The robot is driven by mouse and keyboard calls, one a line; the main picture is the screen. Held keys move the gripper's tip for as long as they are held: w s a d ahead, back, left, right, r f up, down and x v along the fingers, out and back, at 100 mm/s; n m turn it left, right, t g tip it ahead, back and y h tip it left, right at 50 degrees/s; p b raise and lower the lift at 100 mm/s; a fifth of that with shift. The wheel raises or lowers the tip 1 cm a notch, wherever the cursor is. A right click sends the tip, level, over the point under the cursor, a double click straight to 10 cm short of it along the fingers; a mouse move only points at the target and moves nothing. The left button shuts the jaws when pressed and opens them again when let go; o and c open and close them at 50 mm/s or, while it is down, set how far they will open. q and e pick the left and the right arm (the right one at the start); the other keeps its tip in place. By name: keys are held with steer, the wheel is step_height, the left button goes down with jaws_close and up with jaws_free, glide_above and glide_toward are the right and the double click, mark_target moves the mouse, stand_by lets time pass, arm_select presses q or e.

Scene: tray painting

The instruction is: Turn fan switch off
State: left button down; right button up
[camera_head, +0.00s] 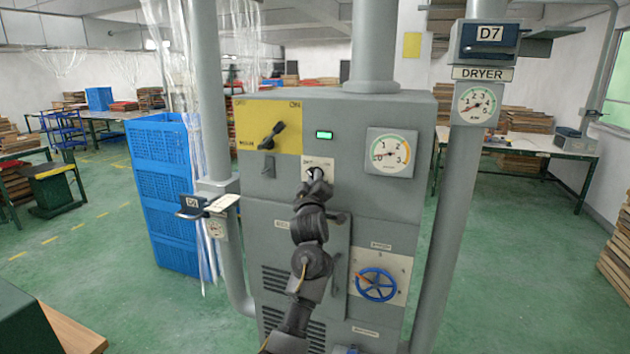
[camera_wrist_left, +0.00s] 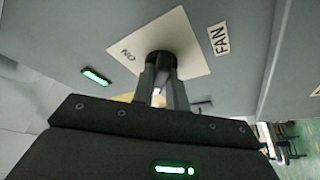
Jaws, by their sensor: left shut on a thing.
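The fan switch is a dark round knob (camera_wrist_left: 160,58) on a white plate, with a FAN label beside it in the left wrist view. The plate (camera_head: 321,163) shows in the head view on the front of the grey cabinet, below the green lamp. My left gripper (camera_head: 315,183) reaches the plate and hides most of the knob there. In the left wrist view its two fingers (camera_wrist_left: 161,88) are closed on the knob. The word ON shows upside down on the plate; the knob's pointer is hidden. My right gripper is in neither view.
The cabinet also bears a yellow panel with a black rotary handle (camera_head: 272,136), a dial gauge (camera_head: 391,153) and a blue handwheel (camera_head: 375,285). Grey pipes (camera_head: 462,180) flank it. Blue crates (camera_head: 165,190) stand to the left.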

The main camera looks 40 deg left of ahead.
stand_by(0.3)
arm_select(q)
steer(key=c, duration=1.4)
jaws_free()
steer(key=b+v, duration=0.3)
steer(key=v, duration=0.7)
steer(key=shift+s+d, duration=0.2)
steer(key=shift+s, duration=0.15)
steer(key=shift+f, duration=0.1)
